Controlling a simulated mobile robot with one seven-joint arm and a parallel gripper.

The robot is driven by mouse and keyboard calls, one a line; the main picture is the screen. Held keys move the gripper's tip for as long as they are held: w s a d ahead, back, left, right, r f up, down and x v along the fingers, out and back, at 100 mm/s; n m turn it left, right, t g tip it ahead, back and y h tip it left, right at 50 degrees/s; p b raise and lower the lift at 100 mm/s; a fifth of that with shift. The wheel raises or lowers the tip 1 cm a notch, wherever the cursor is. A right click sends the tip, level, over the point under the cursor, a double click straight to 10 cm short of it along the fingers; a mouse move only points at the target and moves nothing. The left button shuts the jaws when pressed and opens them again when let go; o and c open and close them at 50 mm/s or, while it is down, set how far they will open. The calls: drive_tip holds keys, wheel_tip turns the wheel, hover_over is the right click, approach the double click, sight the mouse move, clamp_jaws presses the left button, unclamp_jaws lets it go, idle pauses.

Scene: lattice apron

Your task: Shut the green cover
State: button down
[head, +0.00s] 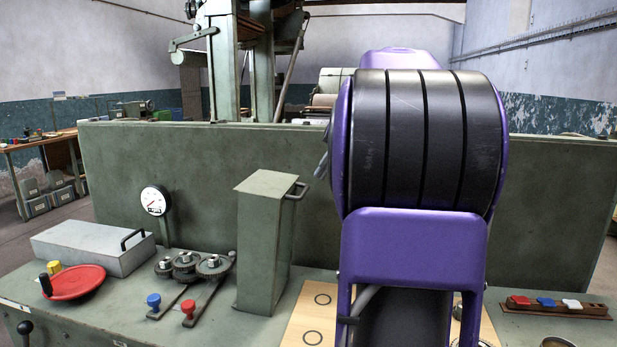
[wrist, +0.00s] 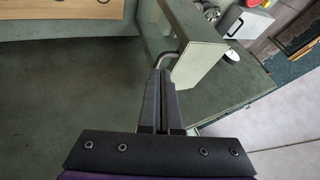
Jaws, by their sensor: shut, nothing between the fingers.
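The green cover (head: 265,240) looks like a tall grey-green box standing upright on the bench. A metal bar handle (head: 297,190) sticks out at its upper right. In the wrist view the cover (wrist: 205,65) lies ahead and right, with its handle (wrist: 171,62) at the fingertips. My gripper (wrist: 160,76) is shut and empty, its tips close beside the handle; I cannot tell if they touch. In the head view my purple arm hides most of the gripper, and only a small grey part shows right of the handle. The cover's hinge is not clear.
Left of the cover are gears (head: 185,263), blue and red knobs, a gauge (head: 154,201), a grey box (head: 95,247) and a red handwheel (head: 78,281). A green panel (head: 200,160) stands behind. A board (head: 308,325) and a switch strip (head: 555,307) lie to the right.

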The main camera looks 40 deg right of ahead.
sight(286, 196)
drive_tip(key=w+f, duration=0.2)
drive_tip(key=w+a+f, duration=0.1)
drive_tip(key=w+f, duration=0.1)
drive_tip(key=w, duration=0.1)
drive_tip(key=w+a+f, duration=0.1)
drive_tip(key=w+f, duration=0.1)
drive_tip(key=shift+w+f, duration=0.25)
drive_tip(key=shift+w+a, duration=0.35)
drive_tip(key=shift+w, duration=0.1)
drive_tip(key=shift+w+a+r, duration=0.1)
drive_tip(key=shift+r, duration=0.1)
